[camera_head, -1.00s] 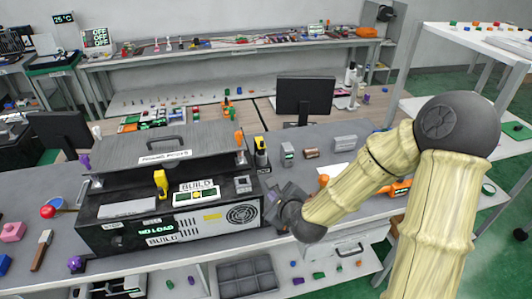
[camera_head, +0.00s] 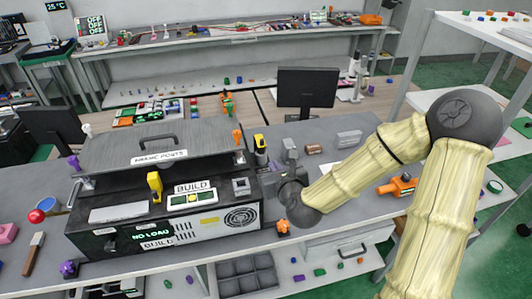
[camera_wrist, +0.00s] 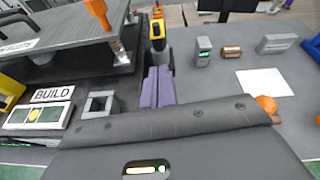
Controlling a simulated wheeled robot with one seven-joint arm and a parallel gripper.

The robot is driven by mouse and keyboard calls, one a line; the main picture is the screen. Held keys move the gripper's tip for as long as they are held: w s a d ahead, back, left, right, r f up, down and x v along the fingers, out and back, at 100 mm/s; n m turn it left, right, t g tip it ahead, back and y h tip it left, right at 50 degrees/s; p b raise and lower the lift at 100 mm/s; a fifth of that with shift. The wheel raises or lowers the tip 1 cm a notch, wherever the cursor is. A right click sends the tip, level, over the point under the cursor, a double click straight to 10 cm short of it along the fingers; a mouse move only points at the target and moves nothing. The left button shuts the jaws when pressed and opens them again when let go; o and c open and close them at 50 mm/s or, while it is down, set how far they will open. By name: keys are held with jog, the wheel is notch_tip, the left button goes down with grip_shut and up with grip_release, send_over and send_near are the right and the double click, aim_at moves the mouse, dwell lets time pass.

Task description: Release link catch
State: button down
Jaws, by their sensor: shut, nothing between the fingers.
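A grey and black machine (camera_head: 165,218) stands on the bench, marked BUILD and NO LOAD. I cannot tell which part is the link catch. My gripper (camera_head: 275,166) is beside the machine's right end. In the wrist view its purple fingers (camera_wrist: 158,78) are shut and empty, pointing toward a yellow-black upright piece (camera_wrist: 157,36).
Behind the gripper are a grey-green block (camera_wrist: 203,51), a brown cylinder (camera_wrist: 231,51) and a grey block (camera_wrist: 277,44). An orange-topped piece (camera_head: 283,227) stands at the bench's front edge. An orange tool (camera_head: 397,186) lies to the right. A monitor (camera_head: 306,92) stands behind.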

aim_at(263, 149)
jog(key=p+x, duration=0.2)
jog(key=x, duration=0.8)
jog(key=shift+f, duration=0.1)
jog(key=shift+w+p, duration=0.1)
jog(key=shift+p, duration=0.25)
jog(key=shift+r+p, duration=0.3)
jog(key=shift+p, duration=0.1)
